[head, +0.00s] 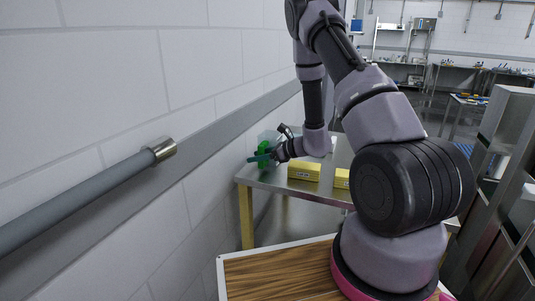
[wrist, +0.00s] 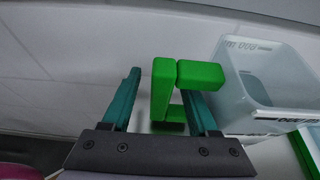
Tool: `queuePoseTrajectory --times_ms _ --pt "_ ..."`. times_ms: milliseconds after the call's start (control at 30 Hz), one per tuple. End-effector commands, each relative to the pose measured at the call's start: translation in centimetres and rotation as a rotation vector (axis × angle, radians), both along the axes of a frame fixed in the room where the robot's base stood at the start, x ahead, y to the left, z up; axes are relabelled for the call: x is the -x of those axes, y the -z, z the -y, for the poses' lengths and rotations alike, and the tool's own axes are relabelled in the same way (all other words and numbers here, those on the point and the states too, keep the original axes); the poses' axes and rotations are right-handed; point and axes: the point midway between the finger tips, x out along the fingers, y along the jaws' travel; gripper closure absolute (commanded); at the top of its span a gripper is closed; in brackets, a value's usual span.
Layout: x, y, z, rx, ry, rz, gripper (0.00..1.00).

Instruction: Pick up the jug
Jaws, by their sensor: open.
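The jug is a translucent pale container with a green handle; its body (wrist: 265,75) is at the right of the wrist view. In the head view the jug (head: 267,137) stands at the wall end of the metal table, partly hidden by my gripper. My gripper (head: 261,157) has teal fingers. In the wrist view my gripper (wrist: 164,88) is open, with the upright bar of the green handle (wrist: 160,90) between its fingers. The right finger is on the jug's side of that bar, partly hidden under the handle's top piece. I cannot tell whether either finger touches the handle.
Two yellow boxes (head: 304,171) (head: 341,178) lie on the metal table (head: 322,196), right of the jug. The white wall with a grey rail (head: 95,195) runs close along the left. A wood-topped surface (head: 265,275) is in front. Metal shelving (head: 500,150) stands at the right.

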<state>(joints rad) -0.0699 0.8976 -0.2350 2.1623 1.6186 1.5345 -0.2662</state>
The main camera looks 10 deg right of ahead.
Motion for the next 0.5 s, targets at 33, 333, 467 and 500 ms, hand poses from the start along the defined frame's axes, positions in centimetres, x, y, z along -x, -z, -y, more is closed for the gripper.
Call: queuePoseTrajectory --times_ms 33,333,467,500 --pt "-0.35 0.39 -0.55 0.001 -0.002 0.0 0.4" --pt "-1.0 0.72 -1.27 0.0 0.001 0.0 0.4" --pt "-0.99 0.72 -1.27 0.0 0.001 0.0 0.67" --pt "-0.99 0.72 -1.26 0.0 0.001 0.0 0.82"
